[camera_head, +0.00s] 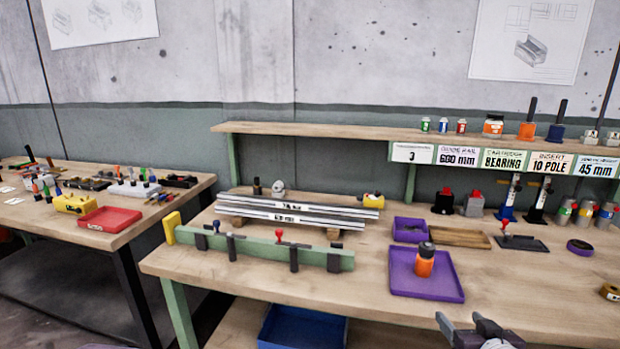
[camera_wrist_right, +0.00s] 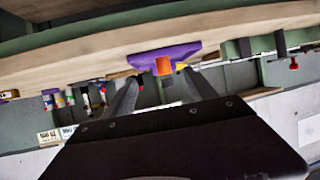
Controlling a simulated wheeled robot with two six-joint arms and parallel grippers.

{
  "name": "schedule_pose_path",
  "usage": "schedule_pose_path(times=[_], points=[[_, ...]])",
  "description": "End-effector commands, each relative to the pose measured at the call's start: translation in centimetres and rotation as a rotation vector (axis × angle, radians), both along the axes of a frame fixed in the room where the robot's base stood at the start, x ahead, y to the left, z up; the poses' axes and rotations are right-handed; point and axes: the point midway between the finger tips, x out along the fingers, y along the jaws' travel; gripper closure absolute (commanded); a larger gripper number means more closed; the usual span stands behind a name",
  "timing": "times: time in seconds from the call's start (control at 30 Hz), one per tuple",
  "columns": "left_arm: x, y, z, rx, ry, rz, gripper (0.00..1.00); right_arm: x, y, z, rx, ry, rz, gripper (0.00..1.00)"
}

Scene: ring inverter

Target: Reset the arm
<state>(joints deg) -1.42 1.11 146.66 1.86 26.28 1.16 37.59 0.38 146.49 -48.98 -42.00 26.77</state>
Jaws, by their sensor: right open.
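My right gripper (camera_head: 459,318) shows at the bottom edge of the head view, in front of the workbench's front edge. Its two grey fingers are apart with nothing between them. In the right wrist view, which looks upside down, the open fingers (camera_wrist_right: 160,77) point toward the bench edge, with the purple tray (camera_wrist_right: 188,50) and an orange part (camera_wrist_right: 164,66) beyond them. In the head view, the purple tray (camera_head: 412,288) lies on the bench and holds an orange part with a dark top (camera_head: 425,264). My left gripper is out of view.
The workbench (camera_head: 350,280) carries metal rails (camera_head: 290,215) and a green fixture bar (camera_head: 265,250) with dark clamps. A labelled shelf (camera_head: 500,150) stands behind. A side table with a red tray (camera_head: 108,219) is at left. A blue bin (camera_head: 300,328) sits below the bench.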

Motion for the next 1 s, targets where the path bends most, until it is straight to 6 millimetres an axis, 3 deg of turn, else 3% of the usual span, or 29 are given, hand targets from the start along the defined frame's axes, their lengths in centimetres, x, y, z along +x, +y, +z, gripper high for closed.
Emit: schedule_pose_path(times=[0.27, 0.4, 0.47, 0.6, 0.77, 0.87, 1.0], points=[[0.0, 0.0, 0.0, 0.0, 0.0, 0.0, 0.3, 1.6, 5.4, -0.1, 0.002, 0.0, 0.138, 0.34], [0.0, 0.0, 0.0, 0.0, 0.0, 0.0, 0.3, 2.4, 9.2, -0.2, 0.02, 0.004, 0.208, 0.34], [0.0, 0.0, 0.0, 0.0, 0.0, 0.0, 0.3, 2.6, 10.6, -0.7, 0.03, 0.027, 0.22, 0.34], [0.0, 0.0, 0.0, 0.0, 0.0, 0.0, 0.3, 2.0, 13.1, -3.5, 0.033, 0.155, 0.202, 0.34], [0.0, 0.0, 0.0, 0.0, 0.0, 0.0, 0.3, -1.2, 14.3, -8.2, 0.021, 0.398, 0.137, 0.34], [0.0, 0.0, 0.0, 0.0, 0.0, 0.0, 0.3, -4.6, 14.6, -11.1, 0.024, 0.583, 0.093, 0.34], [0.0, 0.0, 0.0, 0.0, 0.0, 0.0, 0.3, -10.7, 14.4, -14.1, 0.063, 0.862, 0.032, 0.34]])
